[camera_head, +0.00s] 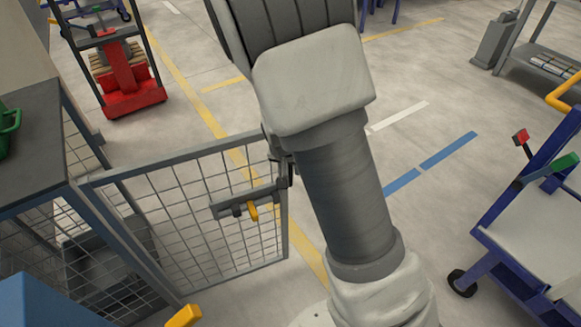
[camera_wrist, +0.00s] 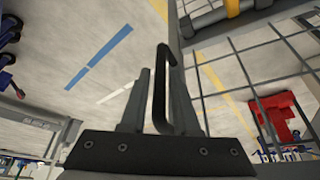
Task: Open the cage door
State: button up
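The cage door (camera_head: 195,215) is a grey-framed wire mesh panel left of my arm in the head view. A latch bar with a yellow lever (camera_head: 253,211) is on it. In the wrist view, a black door handle (camera_wrist: 159,85) stands between the two grey fingers of my gripper (camera_wrist: 160,95). The door's mesh (camera_wrist: 255,65) is to the right there. In the head view my arm hides most of the gripper and the handle.
A red pallet truck (camera_head: 130,88) is at the back left. A blue cart (camera_head: 530,230) stands at the right. The floor between my arm and the cart is clear.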

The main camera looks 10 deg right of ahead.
jog(key=shift+o, duration=1)
jog(key=p+v, duration=0.8)
jog(key=v, duration=0.9)
jog(key=shift+r, duration=0.2)
jog(key=shift+r, duration=0.1)
jog(key=s+d+r+n+y+p, duration=0.1)
jog(key=s+d+r+n+p, duration=0.1)
jog(key=s+r, duration=0.6)
jog(key=s+d+r+n+t+p, duration=0.1)
jog(key=s+r+p, duration=0.3)
jog(key=s+r, duration=0.5)
notch_tip(320, 180, up, 6)
jog(key=shift+d+f+n+y+p, duration=0.1)
jog(key=shift+d+n+y+p, duration=0.25)
jog(key=shift+d+n, duration=0.5)
